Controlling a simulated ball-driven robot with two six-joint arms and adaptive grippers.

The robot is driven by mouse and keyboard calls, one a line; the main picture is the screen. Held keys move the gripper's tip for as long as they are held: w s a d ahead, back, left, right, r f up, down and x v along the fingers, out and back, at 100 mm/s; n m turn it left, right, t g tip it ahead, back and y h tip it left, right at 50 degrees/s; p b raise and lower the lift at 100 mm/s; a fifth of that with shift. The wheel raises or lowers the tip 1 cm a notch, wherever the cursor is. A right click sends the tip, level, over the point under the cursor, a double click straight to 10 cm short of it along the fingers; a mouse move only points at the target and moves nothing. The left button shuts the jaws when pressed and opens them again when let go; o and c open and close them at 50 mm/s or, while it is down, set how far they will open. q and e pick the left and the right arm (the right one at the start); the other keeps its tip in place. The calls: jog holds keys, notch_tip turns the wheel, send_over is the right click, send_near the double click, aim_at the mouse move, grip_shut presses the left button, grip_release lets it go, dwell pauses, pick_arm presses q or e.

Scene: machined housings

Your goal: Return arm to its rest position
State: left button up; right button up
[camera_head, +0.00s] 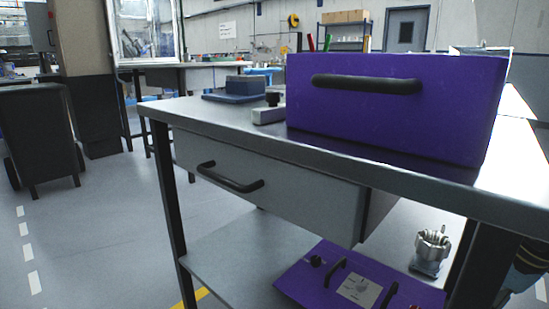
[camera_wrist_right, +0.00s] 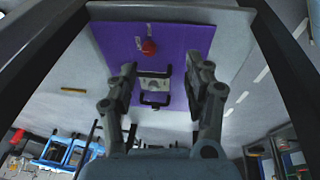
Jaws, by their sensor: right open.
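My right gripper (camera_wrist_right: 168,70) is open in the right wrist view, its two fingers spread apart with nothing between them. Beyond the fingers lies a purple panel (camera_wrist_right: 190,45) with two black handles and a pale plate between them. It also shows in the head view (camera_head: 318,272), lying on the lower shelf of the workbench. The fingers overlap the panel in the picture; I see no clear contact. My left gripper is not in the head view.
The workbench top (camera_head: 225,118) carries a purple box (camera_head: 390,115) with a black handle. A grey drawer (camera_head: 265,185) hangs below it. A metal housing (camera_head: 432,247) stands on the lower shelf (camera_head: 232,262). A dark cart (camera_head: 40,135) stands left; the floor between is clear.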

jog(key=s+d+f+m+g+h, duration=0.1)
jog(key=s+d+f+m+h, duration=0.1)
jog(key=s+d+f, duration=0.55)
jog(key=s+d+f+m+h, duration=0.15)
jog(key=s+d+f, duration=0.35)
jog(key=s, duration=0.6)
jog(key=s+d+f+m+g+h, duration=0.1)
jog(key=s+d+f+m+h, duration=0.15)
jog(key=s+d+f, duration=0.5)
jog(key=s+a+f+m+y+p, duration=0.1)
jog(key=s+a+f+y, duration=0.15)
jog(key=a, duration=1.15)
jog(key=s+a+f+m+y, duration=0.2)
jog(key=s+a+f, duration=0.15)
jog(key=a, duration=0.95)
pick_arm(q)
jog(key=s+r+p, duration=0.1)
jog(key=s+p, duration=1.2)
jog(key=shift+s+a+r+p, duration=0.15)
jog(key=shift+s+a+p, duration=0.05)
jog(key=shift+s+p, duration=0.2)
pick_arm(e)
jog(key=s+r, duration=0.1)
jog(key=s, duration=1.2)
jog(key=shift+s+d+r+g, duration=0.2)
jog(key=shift+s+r+g, duration=0.05)
jog(key=shift+g, duration=0.15)
